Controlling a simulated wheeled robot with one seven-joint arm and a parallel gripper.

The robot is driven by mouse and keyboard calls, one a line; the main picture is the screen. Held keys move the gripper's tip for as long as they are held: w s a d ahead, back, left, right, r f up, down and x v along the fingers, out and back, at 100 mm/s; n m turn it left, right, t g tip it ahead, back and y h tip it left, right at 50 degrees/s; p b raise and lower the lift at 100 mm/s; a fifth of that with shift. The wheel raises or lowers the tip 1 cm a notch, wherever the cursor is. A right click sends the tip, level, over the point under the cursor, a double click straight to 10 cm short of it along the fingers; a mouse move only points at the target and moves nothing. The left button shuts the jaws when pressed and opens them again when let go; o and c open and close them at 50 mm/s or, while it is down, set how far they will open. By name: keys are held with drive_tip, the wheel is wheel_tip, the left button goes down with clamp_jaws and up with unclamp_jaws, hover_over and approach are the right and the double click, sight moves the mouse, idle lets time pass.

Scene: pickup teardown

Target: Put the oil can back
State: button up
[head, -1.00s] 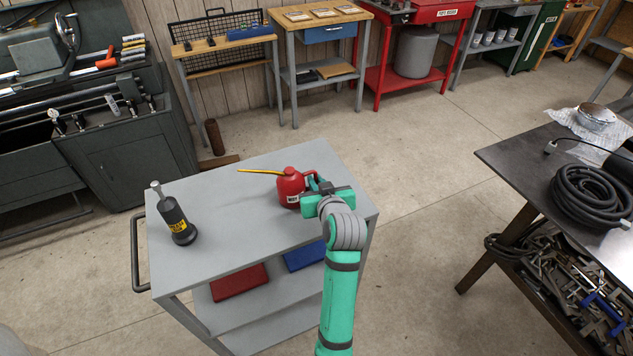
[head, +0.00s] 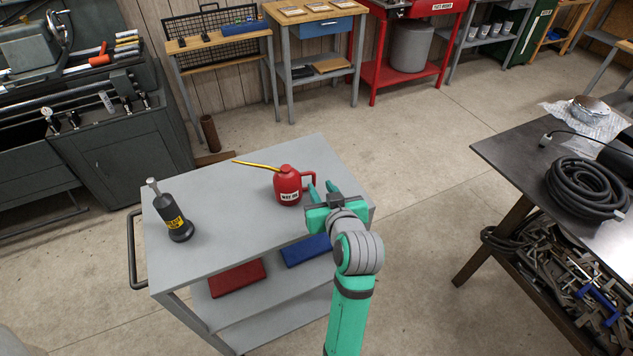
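The red oil can (head: 288,187) with a long yellow spout and a white label stands upright on the top of the grey cart (head: 235,238). Its spout points left and its handle is on the right. My gripper (head: 321,187) is just to the right of the can, with its two teal fingers apart and nothing seen between them. The fingertips are close to the can's handle; I cannot tell whether they touch it.
A black bottle-shaped tool (head: 174,217) with a yellow label stands at the cart's left end. A red box (head: 237,278) and a blue box (head: 306,250) lie on the shelf below. A dark table (head: 520,160) with a coiled hose (head: 588,187) is on the right.

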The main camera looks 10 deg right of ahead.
drive_tip(key=shift+v, duration=1.75)
drive_tip(key=shift+w+f, duration=0.1)
drive_tip(key=shift+w, duration=0.05)
